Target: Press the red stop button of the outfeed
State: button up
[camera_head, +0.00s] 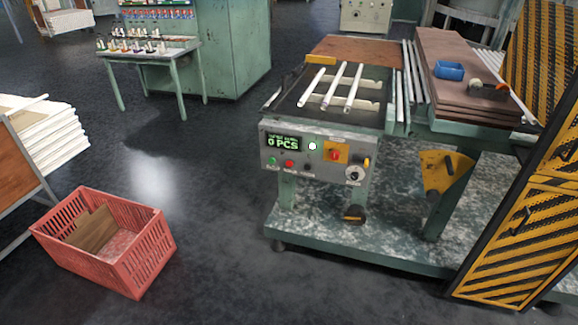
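The outfeed (375,130) is a grey-green machine at the centre right with white glass tubes (333,85) on its dark top. Its front panel (325,177) faces me. A small red button (289,163) sits low on the panel, just right of a green button (271,161) and under a lit display (283,143) reading "0 PCS". A second red control (336,154) sits on a yellow plate farther right. The labels are too small to read. My gripper is not in view, and nothing covers the panel.
A red crate (152,262) with cardboard stands on the floor at lower left. A yellow-black striped guard (513,235) is at right. The machine's low base (340,238) juts toward me. The floor in front is clear.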

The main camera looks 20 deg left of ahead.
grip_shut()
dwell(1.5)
